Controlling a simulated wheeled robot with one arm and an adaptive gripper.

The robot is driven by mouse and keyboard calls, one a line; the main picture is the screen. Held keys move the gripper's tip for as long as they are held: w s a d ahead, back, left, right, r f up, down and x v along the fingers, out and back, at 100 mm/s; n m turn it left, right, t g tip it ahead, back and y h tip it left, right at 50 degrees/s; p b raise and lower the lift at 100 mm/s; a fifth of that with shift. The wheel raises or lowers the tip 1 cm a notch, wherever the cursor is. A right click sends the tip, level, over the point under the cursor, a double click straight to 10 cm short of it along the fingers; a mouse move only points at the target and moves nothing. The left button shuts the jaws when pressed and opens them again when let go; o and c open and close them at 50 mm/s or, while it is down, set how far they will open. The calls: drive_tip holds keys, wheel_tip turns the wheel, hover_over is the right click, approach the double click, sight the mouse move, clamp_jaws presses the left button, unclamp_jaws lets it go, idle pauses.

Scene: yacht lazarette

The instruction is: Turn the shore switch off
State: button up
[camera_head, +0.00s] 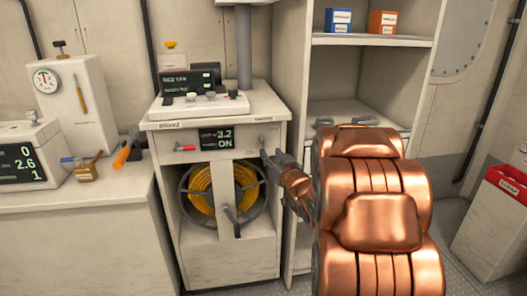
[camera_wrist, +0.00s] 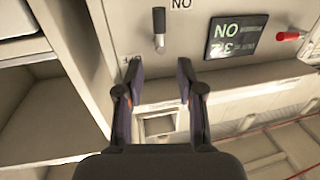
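The shore switch is a small lever with a dark handle (camera_wrist: 159,25) on the pale front panel of a cabinet; the wrist view shows it upside down. A label reading ON is beside its handle end. In the head view the switch (camera_head: 262,142) is small, at the panel's right side. The display (camera_head: 217,138) left of it reads ON; it also shows in the wrist view (camera_wrist: 234,38). My gripper (camera_wrist: 158,72) is open and empty, its fingertips short of the lever and apart from it in the picture. In the head view my gripper (camera_head: 274,160) is just below right of the switch.
A red-handled control (camera_head: 184,148) is on the panel's left. A yellow hose reel (camera_head: 212,190) sits below the panel. Shelving (camera_head: 372,41) with a blue box (camera_head: 338,20) and an orange box (camera_head: 382,22) stands to the right. A red-topped bin (camera_head: 507,183) is far right.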

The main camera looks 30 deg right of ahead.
sight(263, 146)
drive_tip(key=shift+x, duration=3.75)
clamp_jaws()
